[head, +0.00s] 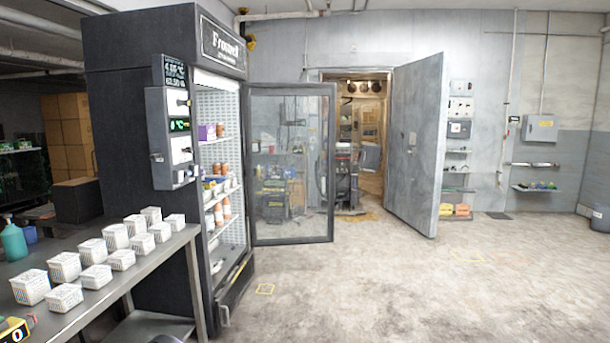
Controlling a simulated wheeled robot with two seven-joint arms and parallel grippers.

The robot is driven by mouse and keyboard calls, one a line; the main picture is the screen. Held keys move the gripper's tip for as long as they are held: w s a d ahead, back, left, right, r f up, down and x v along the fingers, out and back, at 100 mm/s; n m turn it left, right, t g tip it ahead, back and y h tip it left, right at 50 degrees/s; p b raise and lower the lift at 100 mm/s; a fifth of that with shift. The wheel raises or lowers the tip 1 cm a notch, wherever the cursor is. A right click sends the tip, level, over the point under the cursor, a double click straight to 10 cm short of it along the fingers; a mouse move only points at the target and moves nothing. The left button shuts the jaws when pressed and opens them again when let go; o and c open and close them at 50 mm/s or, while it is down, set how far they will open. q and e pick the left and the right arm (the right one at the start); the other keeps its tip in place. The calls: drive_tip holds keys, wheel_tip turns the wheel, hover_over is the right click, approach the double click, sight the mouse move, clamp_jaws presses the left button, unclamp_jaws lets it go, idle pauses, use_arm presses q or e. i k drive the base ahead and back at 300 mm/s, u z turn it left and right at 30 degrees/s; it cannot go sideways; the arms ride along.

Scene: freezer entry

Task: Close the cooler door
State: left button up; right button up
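The cooler (140,130) is a tall dark cabinet at the left of the head view, with a lettered sign at its top. Its glass door (290,163) has a dark frame and stands open, swung out to the right of the cabinet. The lit shelves inside are exposed and hold bottles, jars and boxes. The door's free edge is to the right, apart from the cabinet opening. Neither of my grippers is in view. A small dark rounded part at the bottom edge is too cut off to identify.
A metal table (120,285) with several white baskets stands at the front left, beside the cooler. A grey freezer-room door (415,150) stands open behind, right of the glass door. The concrete floor (430,290) at the centre and right is clear.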

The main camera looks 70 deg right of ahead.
sight(284, 89)
drive_tip(key=z, duration=2.8)
drive_tip(key=i, duration=9.45)
drive_tip(key=u, duration=4.1)
